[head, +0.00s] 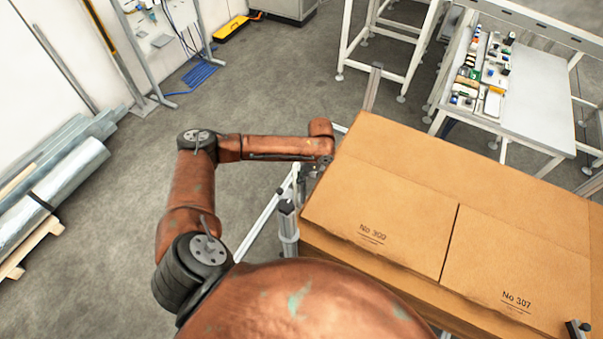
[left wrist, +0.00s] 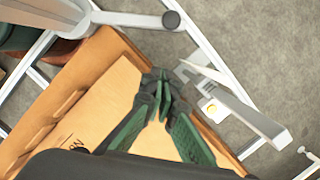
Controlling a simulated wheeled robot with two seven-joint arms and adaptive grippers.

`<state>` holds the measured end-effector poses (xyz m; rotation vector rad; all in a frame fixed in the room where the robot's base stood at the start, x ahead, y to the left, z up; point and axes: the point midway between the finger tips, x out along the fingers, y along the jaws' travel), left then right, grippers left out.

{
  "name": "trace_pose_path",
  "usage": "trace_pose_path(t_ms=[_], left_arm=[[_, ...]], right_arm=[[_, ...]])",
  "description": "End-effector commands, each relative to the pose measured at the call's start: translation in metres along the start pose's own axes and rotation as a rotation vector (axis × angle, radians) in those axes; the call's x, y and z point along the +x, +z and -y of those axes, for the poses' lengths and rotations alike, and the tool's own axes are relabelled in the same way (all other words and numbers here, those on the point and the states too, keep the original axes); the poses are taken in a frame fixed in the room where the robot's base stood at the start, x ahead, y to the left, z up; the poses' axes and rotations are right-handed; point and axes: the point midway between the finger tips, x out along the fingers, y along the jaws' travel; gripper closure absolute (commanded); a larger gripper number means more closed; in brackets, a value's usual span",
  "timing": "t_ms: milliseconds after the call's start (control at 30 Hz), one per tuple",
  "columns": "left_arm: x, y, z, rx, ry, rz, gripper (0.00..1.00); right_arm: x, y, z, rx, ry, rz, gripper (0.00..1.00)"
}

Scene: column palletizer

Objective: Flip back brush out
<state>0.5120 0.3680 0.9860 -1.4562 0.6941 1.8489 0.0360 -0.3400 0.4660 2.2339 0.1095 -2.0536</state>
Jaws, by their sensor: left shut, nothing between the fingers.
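My left gripper (left wrist: 160,82) shows in the left wrist view, with green fingers closed together at the tips and nothing between them. It hangs over the edge of a cardboard box. In the head view my left arm reaches right, and its gripper end (head: 318,168) is by the box's left side, partly hidden. Beside the fingertips in the left wrist view is a grey metal bracket (left wrist: 232,103) with a pale flat piece (left wrist: 199,76). I cannot tell whether this is the brush. I see no gripper of my right arm.
Large cardboard boxes (head: 400,175) fill the right side. Silver frame bars (head: 262,217) stand left of them. A white table (head: 540,100) with small parts is at the back right. Wrapped rolls (head: 70,180) lie at the far left. Floor between is clear.

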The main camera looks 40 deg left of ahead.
Motion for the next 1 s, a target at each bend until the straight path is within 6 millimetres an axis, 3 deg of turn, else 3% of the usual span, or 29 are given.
trace_pose_path(t_ms=[233, 333, 500, 1000], left_arm=[[0.051, 0.002, 0.0, -0.003, 0.002, 0.002, 1.0], [0.054, 0.021, 0.001, -0.006, -0.001, 0.002, 1.0], [0.06, 0.035, 0.001, -0.005, 0.0, 0.0, 1.0], [0.063, 0.039, 0.0, -0.006, 0.0, -0.001, 1.0]], right_arm=[[-0.005, -0.013, -0.002, -0.003, 0.001, -0.016, 0.6], [-0.012, -0.016, -0.002, -0.003, 0.002, -0.02, 0.6], [-0.016, -0.018, -0.004, -0.004, 0.003, -0.021, 0.6], [-0.017, -0.013, -0.003, -0.003, 0.003, -0.016, 0.6]])
